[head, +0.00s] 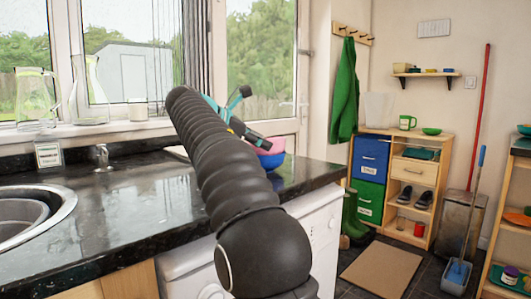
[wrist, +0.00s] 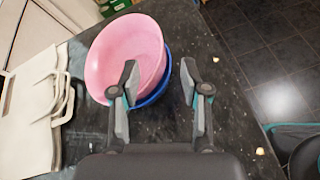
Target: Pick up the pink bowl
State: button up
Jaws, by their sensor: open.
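The pink bowl (wrist: 108,52) sits tilted in a blue bowl (wrist: 157,92) on the black granite counter, left of centre in the wrist view. In the head view the pink bowl (head: 277,144) and the blue bowl (head: 274,161) show partly behind my arm at the counter's far end. My gripper (wrist: 158,80) is open and empty in the wrist view. Its left finger overlaps the pink bowl's right part, and its right finger is over bare counter to the right of the bowls. I cannot tell whether the left finger touches the bowl. In the head view my arm hides much of the gripper.
A cream tote bag (wrist: 30,110) lies left of the bowls. Small crumbs (wrist: 206,88) dot the counter. The counter's edge and dark floor tiles (wrist: 270,60) are to the right.

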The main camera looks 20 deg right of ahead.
aim_at(272, 154)
jog(key=b+x, duration=0.1)
jog(key=x, duration=0.4)
grip_shut()
